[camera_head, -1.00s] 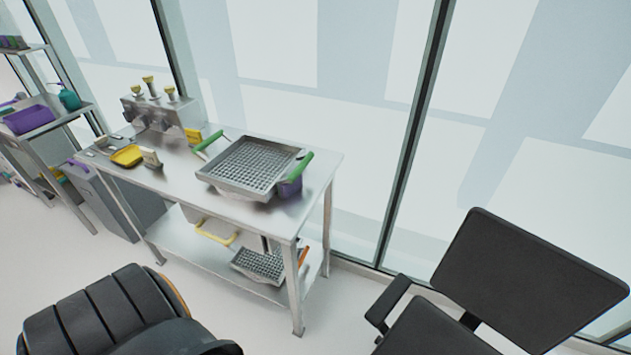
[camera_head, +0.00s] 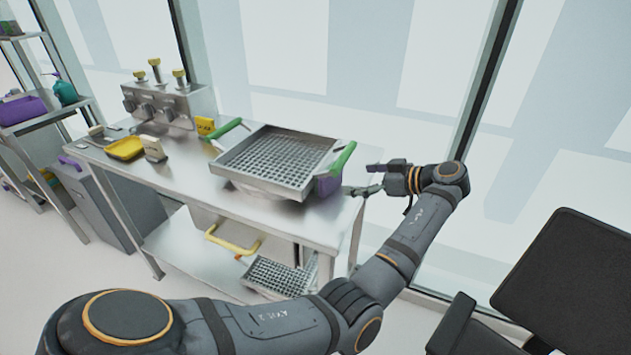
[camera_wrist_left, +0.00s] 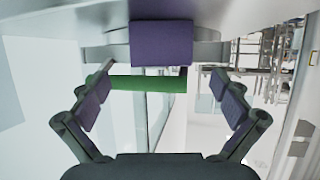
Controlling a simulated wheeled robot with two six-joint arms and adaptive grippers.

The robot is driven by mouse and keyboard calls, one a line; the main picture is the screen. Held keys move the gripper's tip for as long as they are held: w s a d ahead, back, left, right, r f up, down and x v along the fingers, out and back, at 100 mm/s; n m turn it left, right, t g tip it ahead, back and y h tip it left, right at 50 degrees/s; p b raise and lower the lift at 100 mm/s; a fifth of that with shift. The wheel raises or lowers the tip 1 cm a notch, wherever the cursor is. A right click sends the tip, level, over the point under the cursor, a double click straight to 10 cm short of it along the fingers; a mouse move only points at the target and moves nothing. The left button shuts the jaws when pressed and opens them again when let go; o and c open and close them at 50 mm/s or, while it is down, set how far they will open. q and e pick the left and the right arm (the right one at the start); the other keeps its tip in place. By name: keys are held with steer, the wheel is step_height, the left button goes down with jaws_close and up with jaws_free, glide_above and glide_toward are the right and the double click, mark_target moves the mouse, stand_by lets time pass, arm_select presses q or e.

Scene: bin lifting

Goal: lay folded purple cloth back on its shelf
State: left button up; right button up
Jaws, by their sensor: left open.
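The folded purple cloth (camera_head: 327,184) is at the right end of the worktop, beside the tray and below its green handle. In the left wrist view the cloth (camera_wrist_left: 161,43) shows as a purple block at top centre, with the green handle (camera_wrist_left: 148,84) just below it in the picture. My left gripper (camera_head: 362,180) is open and empty, just right of the cloth. In the wrist view its fingers (camera_wrist_left: 163,78) are spread either side of the handle, and the cloth lies ahead, apart from them. A metal shelf unit (camera_head: 45,122) stands at far left. My right gripper is out of view.
The steel worktop (camera_head: 190,178) carries the perforated tray (camera_head: 275,160), a yellow dish (camera_head: 125,149) and a dispenser (camera_head: 160,108). A purple bin (camera_head: 22,110) sits on the far-left shelf. A black chair (camera_head: 565,270) stands at right. Glass panels close off the back.

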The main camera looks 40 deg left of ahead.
mark_target(329, 178)
arm_select(q)
steer(key=p+x, duration=0.1)
steer(key=x, duration=0.3)
steer(key=shift+a+f, duration=0.1)
steer(key=shift+a, duration=0.1)
steer(key=shift+s+a+p, duration=0.1)
steer(key=shift+a+p, duration=0.35)
steer(key=shift+p, duration=0.15)
steer(key=p+x, duration=0.1)
steer(key=x, duration=0.3)
steer(key=shift+a+f, duration=0.1)
steer(key=shift+f, duration=0.05)
steer(key=shift+c, duration=0.3)
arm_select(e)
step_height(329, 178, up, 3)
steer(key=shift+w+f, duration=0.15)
arm_select(q)
steer(key=shift+c, duration=1.3)
steer(key=c, duration=0.5)
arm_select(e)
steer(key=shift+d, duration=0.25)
